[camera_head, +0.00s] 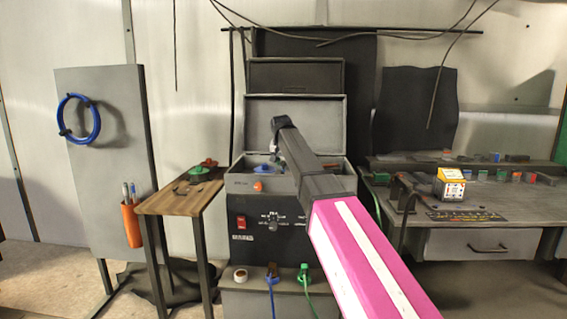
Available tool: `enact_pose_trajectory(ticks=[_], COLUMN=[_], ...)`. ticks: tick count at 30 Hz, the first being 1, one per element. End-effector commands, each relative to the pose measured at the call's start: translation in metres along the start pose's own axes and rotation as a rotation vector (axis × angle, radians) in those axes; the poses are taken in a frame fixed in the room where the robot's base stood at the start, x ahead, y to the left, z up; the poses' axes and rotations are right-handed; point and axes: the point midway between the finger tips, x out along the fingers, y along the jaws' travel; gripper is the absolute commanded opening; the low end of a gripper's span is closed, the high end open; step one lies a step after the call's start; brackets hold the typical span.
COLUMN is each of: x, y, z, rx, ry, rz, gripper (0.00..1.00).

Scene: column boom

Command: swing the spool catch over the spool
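An open grey case (240,183) stands on the dark unit in the middle, its lid raised behind it. A small blue part (262,169) shows inside the case, just left of my arm. It may belong to the spool, but it is too small to tell. An orange knob (258,186) sits on the case's front. I cannot make out the spool catch or its position. My pink and black arm reaches from the lower right across the case and covers its right part. I cannot make out my gripper's fingers.
A wooden side table (178,200) with small green and red parts stands left of the case. A grey panel (105,165) holds a blue cable coil (66,130). A workbench (480,243) on the right carries a yellow-and-white box (450,184). Cables hang overhead.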

Motion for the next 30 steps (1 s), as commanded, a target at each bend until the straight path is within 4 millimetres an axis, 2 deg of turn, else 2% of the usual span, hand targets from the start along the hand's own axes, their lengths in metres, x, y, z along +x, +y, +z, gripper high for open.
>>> enact_pose_trajectory(ticks=[1,2,3,17,30], x=[0.0,0.0,0.0,0.0,0.004], y=[0.0,0.0,0.0,0.005,0.021], z=[0.0,0.0,0.0,-0.001,-0.01], rx=[0.0,0.0,0.0,-0.08,-0.423], ry=[0.0,0.0,0.0,-0.001,0.0], rz=[0.0,0.0,0.0,-0.034,-0.176], gripper=[0.2,0.11,0.07,0.07,0.07])
